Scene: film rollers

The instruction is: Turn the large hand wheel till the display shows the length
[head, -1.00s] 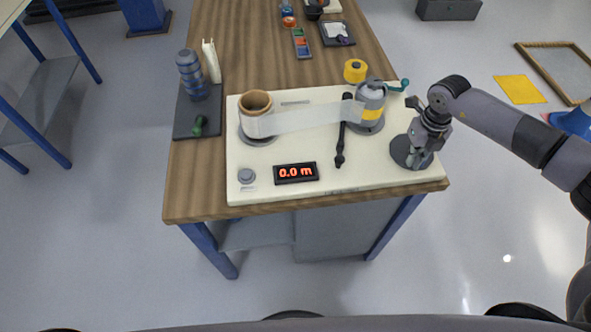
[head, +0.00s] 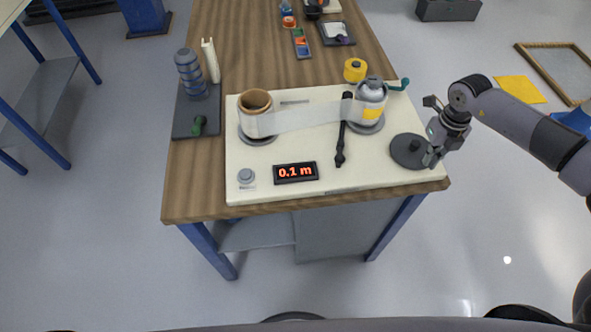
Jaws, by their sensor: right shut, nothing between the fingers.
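The large hand wheel (head: 408,153) is a dark grey disc at the right end of the cream board, with a small dark knob standing on it. My right gripper (head: 431,159) is shut and empty at the right rim of the wheel; I cannot tell if it touches. The display (head: 296,172) near the board's front edge reads 0.1 m in red. A clear film strip (head: 310,117) runs between the brown core (head: 255,112) on the left and the grey roll (head: 370,100) with a yellow label on the right. My left gripper is not in view.
A black lever (head: 341,145) lies on the cream board (head: 235,180) between display and wheel. A grey button (head: 246,176) sits front left. A yellow roll (head: 355,70) stands behind the board.

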